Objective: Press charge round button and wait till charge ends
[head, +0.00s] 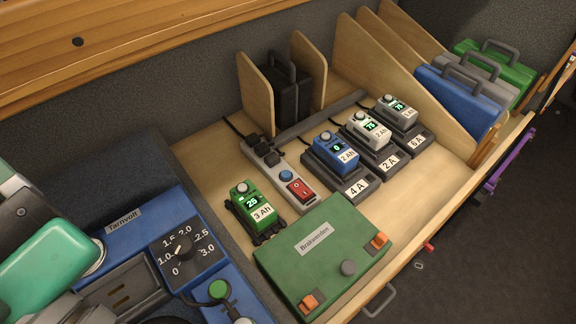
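No label reading "charge" is legible. A blue round button (258,175) sits on the grey power strip (250,150), beside a lit red rocker switch (300,189). A green round knob or button (219,289) is on the blue Tarnvolt unit (140,240), below its dial (183,248). A green 3 Ah battery (245,201) shows 25. A blue 2 Ah battery (334,152) on the 4 A charger (355,187) shows what looks like 0. Two pale batteries (368,129) (399,109) on the 2 A and 6 A chargers show about 75. My gripper's fingertips are not visible; my arm fills the left edge.
A black case (290,95) stands between wooden dividers at the back. Blue, grey and green cases (458,100) stand at right. Bare wood (425,175) shows right of the chargers.

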